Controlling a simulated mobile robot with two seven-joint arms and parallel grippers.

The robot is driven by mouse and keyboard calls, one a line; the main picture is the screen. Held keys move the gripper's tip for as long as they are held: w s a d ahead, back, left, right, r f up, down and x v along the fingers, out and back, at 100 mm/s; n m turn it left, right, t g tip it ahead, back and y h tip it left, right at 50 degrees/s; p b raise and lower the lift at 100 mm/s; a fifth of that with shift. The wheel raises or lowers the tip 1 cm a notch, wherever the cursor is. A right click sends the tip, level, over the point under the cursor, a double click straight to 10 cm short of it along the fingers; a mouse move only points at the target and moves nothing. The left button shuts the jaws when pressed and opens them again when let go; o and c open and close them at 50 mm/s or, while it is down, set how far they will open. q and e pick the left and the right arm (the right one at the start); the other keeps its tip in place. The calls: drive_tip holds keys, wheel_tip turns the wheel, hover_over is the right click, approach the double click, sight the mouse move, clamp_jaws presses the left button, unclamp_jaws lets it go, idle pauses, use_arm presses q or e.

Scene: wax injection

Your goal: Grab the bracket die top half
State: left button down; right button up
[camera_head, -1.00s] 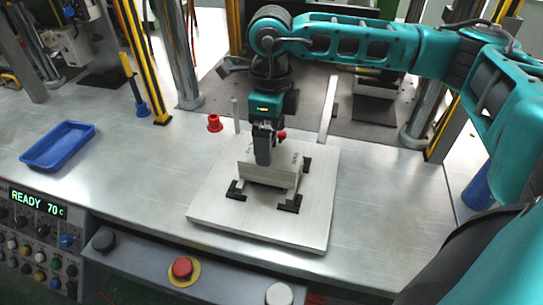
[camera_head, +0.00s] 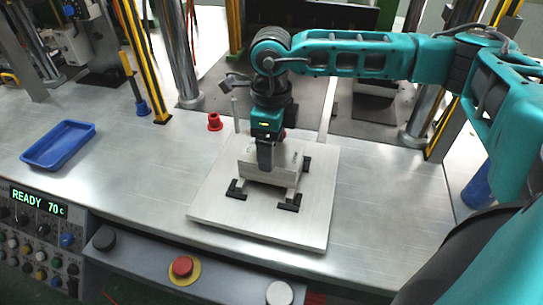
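The bracket die (camera_head: 287,168) is a grey metal block on the light metal plate (camera_head: 310,228), between black corner stops. I cannot make out a seam between its top half and the rest. My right gripper (camera_head: 265,158) points down at the die from above. One dark finger shows in front of the die's near face, and the other is hidden behind the hand and block. I cannot tell whether the fingers touch the die or are closed on it. My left gripper is not in view.
A blue tray (camera_head: 59,146) lies at the left. A red part (camera_head: 214,122) and a thin upright pin (camera_head: 235,115) stand behind the plate. Metal columns (camera_head: 178,55) and yellow-black posts rise behind. The bench left of the plate is mostly clear. Buttons (camera_head: 182,267) line the front.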

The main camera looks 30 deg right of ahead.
drive_tip(key=shift+r, duration=0.1)
drive_tip(key=c, duration=0.6)
drive_tip(key=shift+r, duration=0.1)
